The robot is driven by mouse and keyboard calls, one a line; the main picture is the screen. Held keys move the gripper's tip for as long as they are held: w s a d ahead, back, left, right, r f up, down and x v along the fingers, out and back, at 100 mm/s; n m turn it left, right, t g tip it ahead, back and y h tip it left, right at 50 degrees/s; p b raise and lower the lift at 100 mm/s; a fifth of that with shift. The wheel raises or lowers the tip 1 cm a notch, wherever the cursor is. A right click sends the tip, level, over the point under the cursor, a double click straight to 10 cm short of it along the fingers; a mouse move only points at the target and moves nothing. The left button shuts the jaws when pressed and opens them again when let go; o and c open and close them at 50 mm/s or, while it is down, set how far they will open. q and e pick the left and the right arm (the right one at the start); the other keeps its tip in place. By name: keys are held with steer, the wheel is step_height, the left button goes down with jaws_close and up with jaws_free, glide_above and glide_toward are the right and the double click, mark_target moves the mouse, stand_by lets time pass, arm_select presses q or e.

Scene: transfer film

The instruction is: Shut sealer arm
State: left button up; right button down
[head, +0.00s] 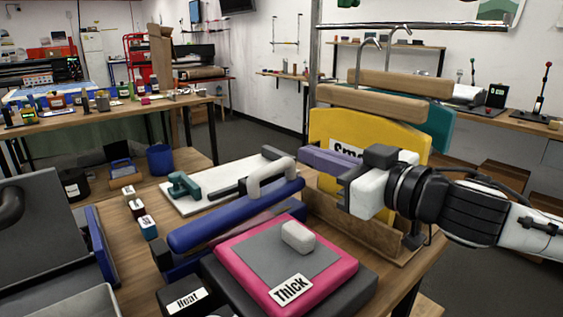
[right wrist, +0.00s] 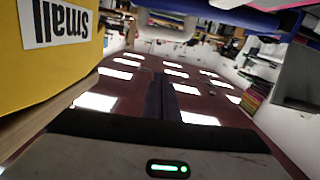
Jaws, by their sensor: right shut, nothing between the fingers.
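The sealer has a long blue arm (head: 225,218) with a pale curved handle (head: 268,172) near its far right end. My left gripper is not in view.
A pink pad labelled "Thick" (head: 345,268) with a pale block (head: 298,236) lies in front of the arm. A yellow "Small" pack (head: 385,135) stands in a wooden rack close behind my right gripper. A white board (head: 205,197) lies behind the sealer. Small labelled bottles (head: 148,228) stand left.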

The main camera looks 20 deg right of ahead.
steer(key=p, duration=0.2)
glide_above(279, 171)
steer(key=s, duration=0.3)
steer(key=f, duration=0.2)
steer(key=f+b, duration=0.1)
steer(key=f, duration=0.1)
steer(key=shift+w+a+f, duration=0.1)
steer(key=shift+w, duration=0.1)
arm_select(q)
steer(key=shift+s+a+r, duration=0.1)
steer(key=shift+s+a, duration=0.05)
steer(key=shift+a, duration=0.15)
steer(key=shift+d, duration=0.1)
